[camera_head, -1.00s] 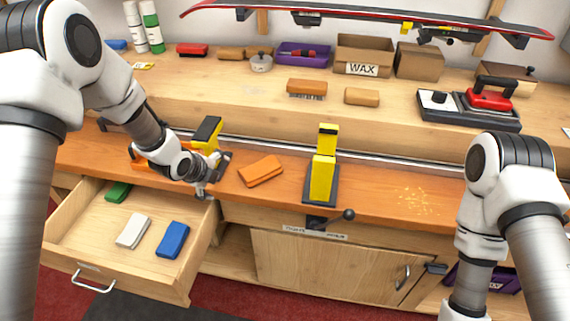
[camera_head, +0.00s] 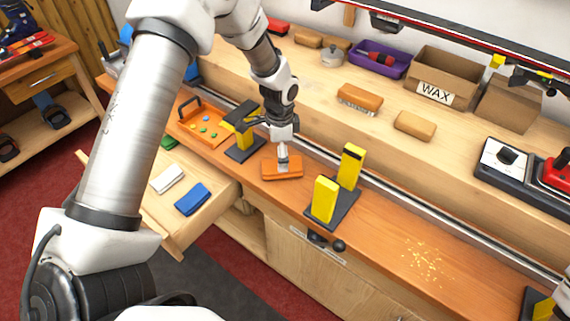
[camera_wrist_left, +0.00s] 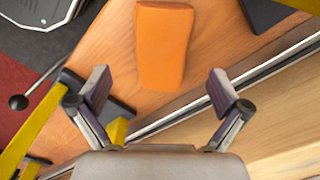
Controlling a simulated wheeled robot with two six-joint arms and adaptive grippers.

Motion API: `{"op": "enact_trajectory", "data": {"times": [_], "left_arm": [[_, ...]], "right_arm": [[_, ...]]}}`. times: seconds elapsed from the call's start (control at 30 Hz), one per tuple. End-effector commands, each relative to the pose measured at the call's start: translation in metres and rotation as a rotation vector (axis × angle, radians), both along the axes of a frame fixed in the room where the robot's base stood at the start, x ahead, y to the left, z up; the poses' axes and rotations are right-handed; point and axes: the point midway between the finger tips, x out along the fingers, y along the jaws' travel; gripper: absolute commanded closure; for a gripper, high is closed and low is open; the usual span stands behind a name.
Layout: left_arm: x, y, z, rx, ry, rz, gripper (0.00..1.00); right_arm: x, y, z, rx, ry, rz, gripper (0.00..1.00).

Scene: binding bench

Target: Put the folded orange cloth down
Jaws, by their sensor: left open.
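The folded orange cloth (camera_head: 278,172) lies on the orange-brown workbench between two yellow-and-black vises. In the head view my left gripper (camera_head: 283,154) is just above or at its back edge; I cannot tell whether they touch. In the left wrist view the cloth (camera_wrist_left: 163,45) lies flat beyond the fingertips, centred between them, and my left gripper (camera_wrist_left: 160,90) is spread wide with nothing between its fingers.
One vise (camera_head: 324,200) stands right of the cloth and another (camera_head: 243,147) left of it. An orange tray (camera_head: 205,132) lies farther left.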

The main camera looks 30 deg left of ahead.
Motion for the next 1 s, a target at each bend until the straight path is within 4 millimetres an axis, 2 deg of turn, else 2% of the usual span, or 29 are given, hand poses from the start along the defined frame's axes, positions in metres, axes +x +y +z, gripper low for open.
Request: {"op": "enact_trajectory", "data": {"times": [0.1, 0.2, 0.43, 0.47, 0.6, 0.63, 0.73, 0.77, 1.0], "left_arm": [[-0.002, 0.002, -0.02, 0.0, 0.004, -0.001, 0.0], [-0.001, 0.002, -0.037, 0.002, 0.001, -0.002, 0.0], [0.0, 0.002, -0.043, 0.001, -0.002, -0.003, 0.0], [0.0, 0.002, -0.043, 0.001, -0.002, -0.003, 0.04], [0.0, 0.002, -0.042, 0.001, -0.002, -0.003, 0.53], [0.0, 0.002, -0.043, 0.001, -0.002, -0.003, 0.59], [0.0, 0.002, -0.043, 0.001, -0.001, -0.003, 0.59], [0.0, 0.002, -0.043, 0.001, -0.002, -0.003, 0.64], [0.0, 0.002, -0.042, 0.001, -0.002, -0.003, 0.64]], "right_arm": [[0.0, 0.0, 0.011, 0.0, 0.0, -0.001, 0.6], [0.0, 0.0, 0.011, 0.0, -0.001, -0.001, 0.6], [0.0, 0.0, 0.01, 0.0, -0.001, -0.001, 0.6], [0.0, 0.0, 0.01, 0.0, -0.001, -0.001, 0.6], [0.0, 0.0, 0.01, 0.0, -0.001, -0.001, 0.6], [0.0, 0.0, 0.01, 0.0, -0.001, -0.001, 0.6], [0.0, 0.0, 0.01, 0.0, -0.001, -0.001, 0.6], [0.0, 0.0, 0.01, 0.0, -0.001, -0.001, 0.6], [0.0, 0.0, 0.01, 0.0, -0.001, -0.001, 0.6]]}}
